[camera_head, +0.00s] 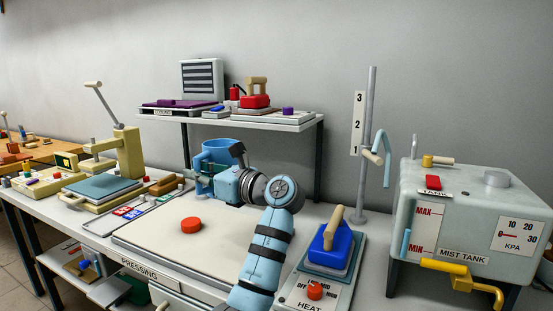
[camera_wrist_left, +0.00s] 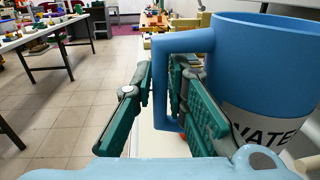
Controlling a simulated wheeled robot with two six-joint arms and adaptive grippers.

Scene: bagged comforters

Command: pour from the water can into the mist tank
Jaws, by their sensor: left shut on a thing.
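The blue water can (camera_head: 222,150) is at the back of the bench, below the front edge of the shelf. It looks upright; whether it touches the bench is hidden. In the left wrist view the can (camera_wrist_left: 262,60) is large at the right, with part of its "WATE..." label showing. My left gripper (camera_head: 202,180) is shut on its handle (camera_wrist_left: 185,42), which passes between the green-padded fingers. The pale grey mist tank (camera_head: 460,203) stands at the right, with a blue strip near MIN on its level gauge. My right gripper is not in view.
A pressing board (camera_head: 160,232) with a red disc (camera_head: 191,224) lies in front of the can. A blue iron (camera_head: 330,246) on its heat base and a tall grey pole (camera_head: 368,130) stand between can and tank. The shelf (camera_head: 250,125) overhangs the back.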

